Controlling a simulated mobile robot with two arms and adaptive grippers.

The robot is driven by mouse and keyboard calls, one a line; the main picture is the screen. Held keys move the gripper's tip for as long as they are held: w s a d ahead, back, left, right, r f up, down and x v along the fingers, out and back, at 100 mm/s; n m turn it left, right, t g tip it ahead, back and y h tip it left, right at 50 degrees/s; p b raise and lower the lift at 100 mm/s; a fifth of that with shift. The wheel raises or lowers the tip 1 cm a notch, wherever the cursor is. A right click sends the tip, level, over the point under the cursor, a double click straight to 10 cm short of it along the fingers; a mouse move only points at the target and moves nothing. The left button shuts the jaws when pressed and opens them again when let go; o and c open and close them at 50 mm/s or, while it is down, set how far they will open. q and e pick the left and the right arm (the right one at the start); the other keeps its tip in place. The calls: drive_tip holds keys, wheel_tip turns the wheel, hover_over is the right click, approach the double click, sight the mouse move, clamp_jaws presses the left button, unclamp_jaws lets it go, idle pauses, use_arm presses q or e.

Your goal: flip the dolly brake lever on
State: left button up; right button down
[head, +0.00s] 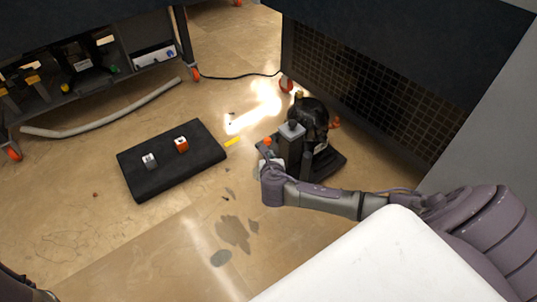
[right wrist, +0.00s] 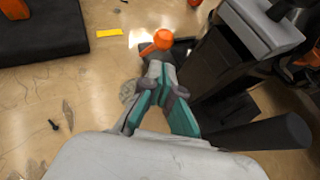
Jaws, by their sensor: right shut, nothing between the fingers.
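The dolly (head: 328,163) is a dark low base carrying the black and grey vacuum pump (head: 309,118). An orange-tipped lever (head: 267,141) stands at the dolly's near left corner; its round orange knob (right wrist: 163,39) shows large in the right wrist view. My right gripper (head: 268,161) is close by the lever, on its near side. In the right wrist view its teal-and-grey fingers (right wrist: 158,72) are shut and empty, the tips just below the knob. I cannot tell whether they touch the lever, whose lower part is hidden behind the fingertips. My left gripper does not show.
A yellow strip (head: 232,142) lies between mat and dolly. A dark cabinet with a mesh side (head: 400,90) stands behind the pump. Dark stains mark the open floor in front.

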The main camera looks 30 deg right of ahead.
sight(268, 144)
drive_tip(key=b+x, duration=0.1)
drive_tip(key=x, duration=0.1)
drive_tip(key=r+b+x, duration=0.1)
drive_tip(key=b+x, duration=0.1)
drive_tip(key=shift+w+d+f, duration=0.2)
drive_tip(key=shift+w+d, duration=0.05)
drive_tip(key=shift+w, duration=0.25)
drive_tip(key=shift+r, duration=0.1)
